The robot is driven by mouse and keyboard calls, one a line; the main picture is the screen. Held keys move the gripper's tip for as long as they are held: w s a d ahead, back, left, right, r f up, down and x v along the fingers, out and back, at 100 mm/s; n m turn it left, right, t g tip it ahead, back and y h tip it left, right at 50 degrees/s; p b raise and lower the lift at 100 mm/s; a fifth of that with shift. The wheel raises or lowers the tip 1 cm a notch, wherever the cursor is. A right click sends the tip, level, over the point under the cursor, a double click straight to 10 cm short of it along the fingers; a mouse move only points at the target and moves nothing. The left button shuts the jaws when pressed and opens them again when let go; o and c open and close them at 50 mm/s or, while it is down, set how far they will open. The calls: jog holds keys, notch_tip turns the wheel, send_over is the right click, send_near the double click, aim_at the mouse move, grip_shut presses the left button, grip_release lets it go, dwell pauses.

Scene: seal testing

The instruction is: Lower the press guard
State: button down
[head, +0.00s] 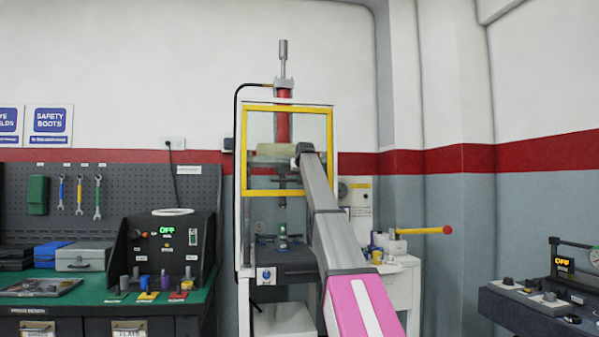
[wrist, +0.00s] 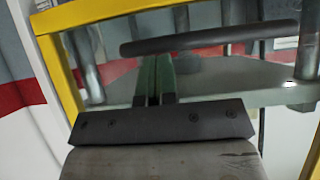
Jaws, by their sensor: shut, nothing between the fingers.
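The press guard (head: 288,108), a clear panel in a yellow frame, sits high on the front of the white press (head: 241,215). The space below it, around the press table, is open. In the wrist view the yellow frame (wrist: 62,65) runs along the left and top. A dark round bar (wrist: 210,38), which looks like a handle, crosses in front of my gripper (wrist: 153,62). My gripper's green-faced fingers are shut together and empty, with their tips close to the bar. I cannot tell whether they touch it. In the head view my arm hides the fingertips.
A small side table (head: 402,285) with a yellow lever ending in a red knob (head: 447,230) stands right of the press. A green-topped bench (head: 60,301) with a control box (head: 165,250) is at left. Another dark bench (head: 515,305) is at right.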

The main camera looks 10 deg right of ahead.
dwell(0.3)
notch_tip(320, 180, down, 31)
dwell(0.3)
dwell(0.4)
